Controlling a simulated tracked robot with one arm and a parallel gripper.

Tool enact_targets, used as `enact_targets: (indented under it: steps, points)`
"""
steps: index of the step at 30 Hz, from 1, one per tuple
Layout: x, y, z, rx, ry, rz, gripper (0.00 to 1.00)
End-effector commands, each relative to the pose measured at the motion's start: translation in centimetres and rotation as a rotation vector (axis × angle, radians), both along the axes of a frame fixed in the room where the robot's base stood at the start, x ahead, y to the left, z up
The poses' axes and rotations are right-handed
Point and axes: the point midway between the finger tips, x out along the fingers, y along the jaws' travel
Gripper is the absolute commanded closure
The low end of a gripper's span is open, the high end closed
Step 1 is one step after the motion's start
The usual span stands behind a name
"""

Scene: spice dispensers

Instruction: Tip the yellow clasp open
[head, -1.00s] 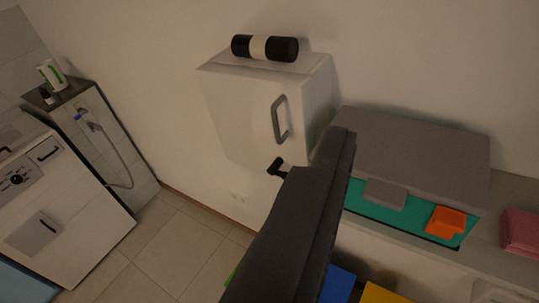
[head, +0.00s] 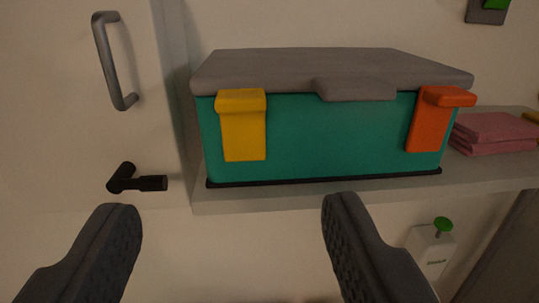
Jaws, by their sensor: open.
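The yellow clasp (head: 243,128) is on the left front of a teal box (head: 335,137) with a grey lid (head: 300,68). It lies flat against the box front, its top lapping the lid's edge. My gripper (head: 234,212) is open and empty, its two dark fingers spread in front of and below the box. The clasp is beyond the gap between the fingers and nothing touches it.
An orange clasp (head: 430,120) on the box's right front tilts outward at its top. The box stands on a shelf (head: 320,191). Left is a white cabinet (head: 60,100) with a grey handle (head: 112,62) and a black latch (head: 135,179). Pink cloths (head: 494,133) lie right.

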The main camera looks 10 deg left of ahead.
Motion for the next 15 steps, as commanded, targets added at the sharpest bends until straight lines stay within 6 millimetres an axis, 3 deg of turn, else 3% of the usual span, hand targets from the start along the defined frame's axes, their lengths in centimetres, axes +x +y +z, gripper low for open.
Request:
enact_targets:
  steps: [7,15]
  points:
    - [1.0,0.3,-0.3,-0.01,-0.012,-0.007,0.42]
    - [5.4,1.3,-0.3,-0.008,-0.012,-0.007,0.42]
